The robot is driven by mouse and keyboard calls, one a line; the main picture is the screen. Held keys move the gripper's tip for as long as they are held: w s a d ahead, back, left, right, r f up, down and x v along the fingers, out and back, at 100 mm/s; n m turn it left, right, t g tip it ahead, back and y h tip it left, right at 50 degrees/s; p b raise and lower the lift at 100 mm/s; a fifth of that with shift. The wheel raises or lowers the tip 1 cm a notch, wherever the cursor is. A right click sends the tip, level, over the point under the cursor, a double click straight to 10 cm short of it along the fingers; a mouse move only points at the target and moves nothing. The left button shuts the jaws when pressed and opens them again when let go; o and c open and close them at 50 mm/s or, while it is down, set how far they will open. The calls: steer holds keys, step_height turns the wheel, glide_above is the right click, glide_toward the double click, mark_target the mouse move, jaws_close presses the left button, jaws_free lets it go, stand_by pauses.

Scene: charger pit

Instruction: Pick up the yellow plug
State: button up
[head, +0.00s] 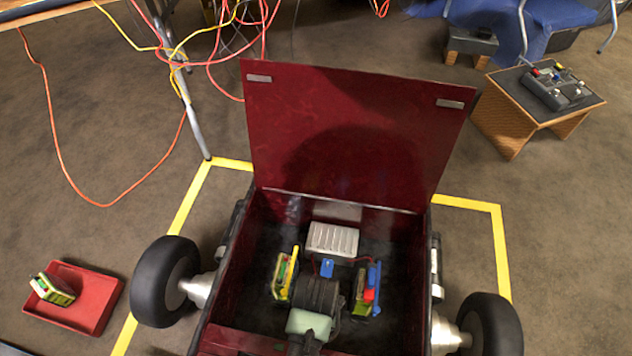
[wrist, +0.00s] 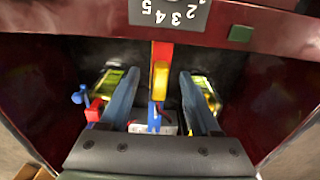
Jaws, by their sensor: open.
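The yellow plug (wrist: 160,80) shows in the wrist view as a small upright yellow piece against an orange-red strip, with blue parts just below it. My gripper (wrist: 158,74) is open, with one blue-grey finger on each side of the plug and a visible gap on both sides. The fingers hold nothing. In the head view my arm reaches down into the dark red open box (head: 345,130); it hides the fingertips, and I cannot make out the plug there.
Green-yellow modules stand in the box at left (head: 284,277) and right (head: 362,290), close beside my arm. A silver ribbed block (head: 334,240) lies behind. A red tray (head: 90,310) holds another module (head: 52,290). The box walls are close around my gripper.

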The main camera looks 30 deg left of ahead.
steer(key=shift+f, duration=0.25)
jaws_close()
steer(key=shift+r, duration=0.1)
step_height(320, 180, up, 10)
steer(key=p, duration=0.6)
steer(key=shift+f+b, duration=0.6)
steer(key=shift+f, duration=1.6)
steer(key=shift+f+b, duration=1.5)
steer(key=shift+f, duration=1.4)
